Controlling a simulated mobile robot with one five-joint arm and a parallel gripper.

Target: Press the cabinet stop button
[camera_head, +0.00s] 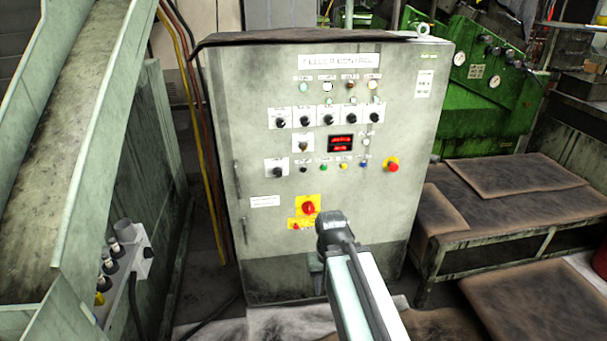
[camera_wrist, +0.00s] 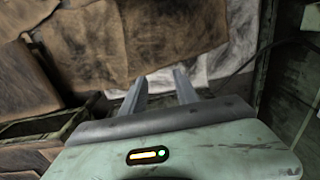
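The grey feeder control cabinet (camera_head: 225,130) stands upright in the middle of the head view. A red mushroom button (camera_head: 393,168) on a yellow base sits on the right of its front. A red rotary switch (camera_head: 308,208) on a yellow plate sits lower, with a small red part (camera_head: 295,226) below it. My arm reaches up from the bottom in front of the cabinet's lower front, apart from the red mushroom button. In the wrist view my gripper (camera_wrist: 159,84) has two fingers spread apart with nothing between them, above cloths. No button shows in the wrist view.
A row of small buttons, including a green one (camera_head: 323,167), lies left of the mushroom button. A low table (camera_head: 500,250) with brown mats stands right. A sloped chute (camera_head: 40,150) is at left. Brown and white cloths (camera_wrist: 215,60) lie below my gripper.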

